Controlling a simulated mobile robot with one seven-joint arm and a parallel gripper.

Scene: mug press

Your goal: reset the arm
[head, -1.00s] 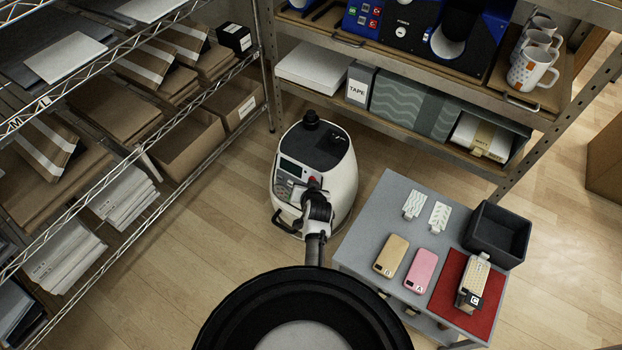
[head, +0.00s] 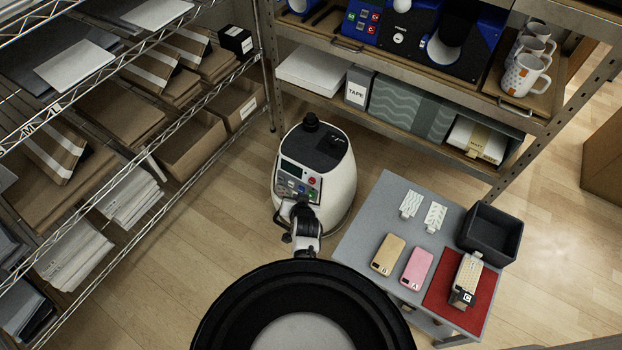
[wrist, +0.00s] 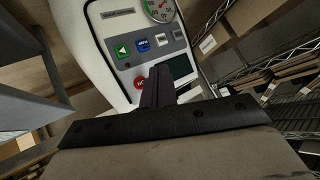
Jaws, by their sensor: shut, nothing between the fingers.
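My gripper (wrist: 155,88) is shut and empty in the wrist view, its dark fingers together in front of a white machine's control panel. The white machine (head: 335,185) stands on the floor in the middle of the head view, with a dark top and a front panel of coloured buttons. The wrist view shows a green button (wrist: 123,51), a blue button (wrist: 143,44) and a red button (wrist: 140,83) partly behind the fingers. In the head view my arm is bent in front of the machine's lower front, and the fingertips are not clear there.
A grey table (head: 372,215) at right holds phone cases, two white patterned pieces, a black bin (head: 491,235) and a red mat (head: 437,290) with a boxy item. A wire rack (head: 150,150) stands at left, a metal shelf with mugs (head: 525,75) behind. Floor left of the machine is clear.

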